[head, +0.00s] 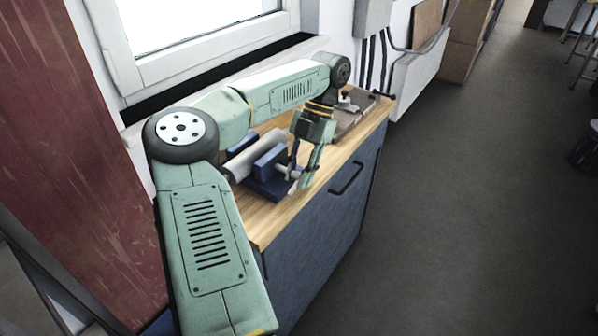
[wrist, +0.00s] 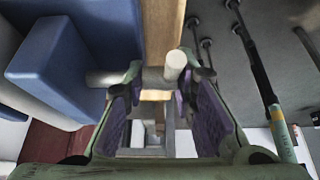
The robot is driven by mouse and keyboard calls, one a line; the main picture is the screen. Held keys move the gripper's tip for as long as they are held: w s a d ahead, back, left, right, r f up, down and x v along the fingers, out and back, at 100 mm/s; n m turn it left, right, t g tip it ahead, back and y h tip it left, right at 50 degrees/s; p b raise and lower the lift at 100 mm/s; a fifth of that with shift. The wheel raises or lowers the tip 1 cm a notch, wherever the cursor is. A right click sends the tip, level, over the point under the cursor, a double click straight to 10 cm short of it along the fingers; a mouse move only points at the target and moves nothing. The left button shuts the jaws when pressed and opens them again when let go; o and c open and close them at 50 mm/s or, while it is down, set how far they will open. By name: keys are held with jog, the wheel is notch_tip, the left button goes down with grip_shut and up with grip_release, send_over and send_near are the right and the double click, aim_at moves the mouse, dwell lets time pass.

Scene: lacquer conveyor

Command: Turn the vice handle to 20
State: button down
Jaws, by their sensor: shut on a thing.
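The blue vice (head: 270,158) sits on the wooden bench top, with a grey cylindrical part behind its front jaw. Its pale handle (head: 283,171) sticks out at the front, towards the bench edge. My gripper (head: 300,180) points down at the handle, with a finger on either side, shut on it. In the wrist view the vice's blue block (wrist: 75,65) is at the left, and a pale shaft runs from it to the pale rounded handle (wrist: 175,64) between my fingertips (wrist: 160,78). The fingers hide part of the handle. No scale or angle mark is readable.
The wooden bench top (head: 270,228) stands on a blue cabinet with a dark pull handle (head: 348,178). A window is behind the bench. A grey flat item (head: 350,115) lies at the bench's far end. The floor (head: 450,200) on the right is open.

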jog(key=c, duration=1.3)
grip_release()
jog(key=v, duration=1.2)
jog(key=shift+f, duration=0.1)
